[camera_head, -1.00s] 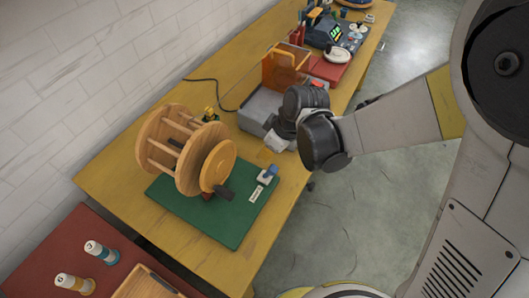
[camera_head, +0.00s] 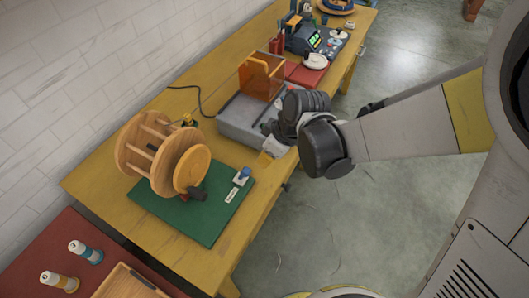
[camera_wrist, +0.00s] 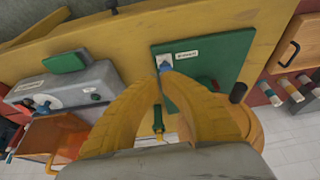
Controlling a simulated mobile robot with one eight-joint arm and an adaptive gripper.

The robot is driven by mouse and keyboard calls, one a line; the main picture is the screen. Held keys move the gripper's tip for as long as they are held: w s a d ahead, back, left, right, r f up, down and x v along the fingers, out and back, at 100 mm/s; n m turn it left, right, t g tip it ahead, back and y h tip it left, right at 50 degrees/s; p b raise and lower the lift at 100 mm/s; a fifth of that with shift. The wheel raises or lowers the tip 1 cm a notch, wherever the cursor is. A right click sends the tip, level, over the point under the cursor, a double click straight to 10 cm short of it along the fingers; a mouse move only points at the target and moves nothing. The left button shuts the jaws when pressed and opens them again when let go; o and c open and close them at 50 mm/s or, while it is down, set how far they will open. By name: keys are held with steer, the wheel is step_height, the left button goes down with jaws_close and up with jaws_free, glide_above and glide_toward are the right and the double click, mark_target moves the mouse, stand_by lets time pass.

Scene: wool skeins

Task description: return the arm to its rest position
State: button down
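My gripper (camera_head: 268,154) is at the end of my bent arm, by the right edge of the yellow table in the head view. It is beside the grey box and beyond the green board. In the wrist view its two yellow curved fingers (camera_wrist: 163,78) come together at the tips, with nothing seen between them. A blue knob (camera_wrist: 164,62) on the green board shows just past the tips; I see no grip on it. The fingertips are small and partly hidden by the wrist in the head view.
A wooden winder (camera_head: 165,155) stands on the green board (camera_head: 212,222). The grey box (camera_head: 236,122), an orange holder (camera_head: 262,76) and a dark device with a green display (camera_head: 303,38) stand farther along the table. A red surface with spools (camera_head: 86,252) is at lower left. Open floor lies right.

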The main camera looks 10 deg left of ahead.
steer(key=s+d+r+m+t+h, duration=0.1)
steer(key=s+d+r+m, duration=0.2)
steer(key=d, duration=0.5)
steer(key=s+d+r+m+t+h, duration=0.1)
steer(key=s+d+r+m+t, duration=0.1)
steer(key=d+r+m, duration=0.4)
steer(key=s+d+r+m+t+h, duration=0.2)
steer(key=d+r, duration=0.4)
steer(key=d, duration=0.4)
steer(key=shift+s+m, duration=0.8)
steer(key=shift+m, duration=0.4)
